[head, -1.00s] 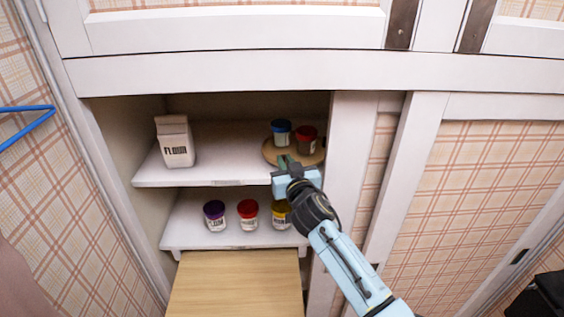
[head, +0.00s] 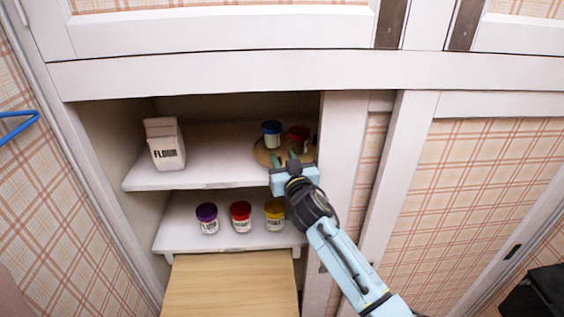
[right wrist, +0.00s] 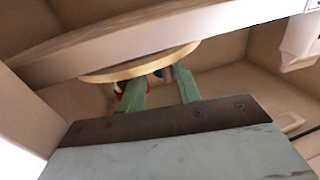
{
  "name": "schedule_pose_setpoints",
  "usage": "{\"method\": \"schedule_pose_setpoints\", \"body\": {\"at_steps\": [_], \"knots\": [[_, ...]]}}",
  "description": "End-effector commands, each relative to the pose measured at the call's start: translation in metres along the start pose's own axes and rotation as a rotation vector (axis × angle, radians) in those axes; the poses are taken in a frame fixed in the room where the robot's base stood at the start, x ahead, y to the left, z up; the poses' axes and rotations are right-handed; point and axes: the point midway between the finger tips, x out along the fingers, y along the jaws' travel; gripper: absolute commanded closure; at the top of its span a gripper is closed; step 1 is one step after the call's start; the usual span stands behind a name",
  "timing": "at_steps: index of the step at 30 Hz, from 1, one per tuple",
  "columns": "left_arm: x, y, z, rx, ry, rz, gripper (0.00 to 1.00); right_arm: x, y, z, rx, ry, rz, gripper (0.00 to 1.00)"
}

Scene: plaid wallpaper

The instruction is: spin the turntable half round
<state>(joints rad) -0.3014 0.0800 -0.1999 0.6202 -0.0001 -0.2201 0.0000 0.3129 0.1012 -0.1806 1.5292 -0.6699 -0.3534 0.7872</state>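The turntable (head: 262,153) is a round wooden disc on the upper shelf, at the right side of the open cabinet. A blue-lidded jar (head: 272,136) and a red-lidded jar (head: 298,140) stand on it. My right gripper (head: 285,159) is at the turntable's front edge, its two green fingers spread with nothing gripped. In the right wrist view the disc's rim (right wrist: 140,66) shows just beyond the fingers (right wrist: 160,90), with bits of red and blue behind them. I cannot tell whether the fingers touch the disc. My left gripper is not in view.
A flour carton (head: 165,145) stands at the upper shelf's left. Purple-, red- and yellow-lidded jars (head: 241,217) line the lower shelf (head: 175,235). A wooden board (head: 230,285) lies below. The cabinet's right post (head: 341,180) is close to my right arm.

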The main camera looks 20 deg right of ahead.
Motion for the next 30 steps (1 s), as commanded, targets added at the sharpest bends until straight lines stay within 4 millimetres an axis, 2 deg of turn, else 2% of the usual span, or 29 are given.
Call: {"method": "schedule_pose_setpoints", "body": {"at_steps": [7,11,24,30], "knots": [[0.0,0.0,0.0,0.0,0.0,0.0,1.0,-0.003,-0.003,0.002,0.003,-0.002,-0.006,0.67],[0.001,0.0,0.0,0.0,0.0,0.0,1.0,-0.013,-0.003,0.003,0.003,-0.002,-0.006,0.67],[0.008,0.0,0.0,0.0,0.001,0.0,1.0,-0.095,-0.002,0.003,0.004,-0.003,-0.004,0.67],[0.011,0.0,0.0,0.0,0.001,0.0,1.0,-0.123,-0.001,0.002,0.003,-0.001,-0.003,0.67]]}}
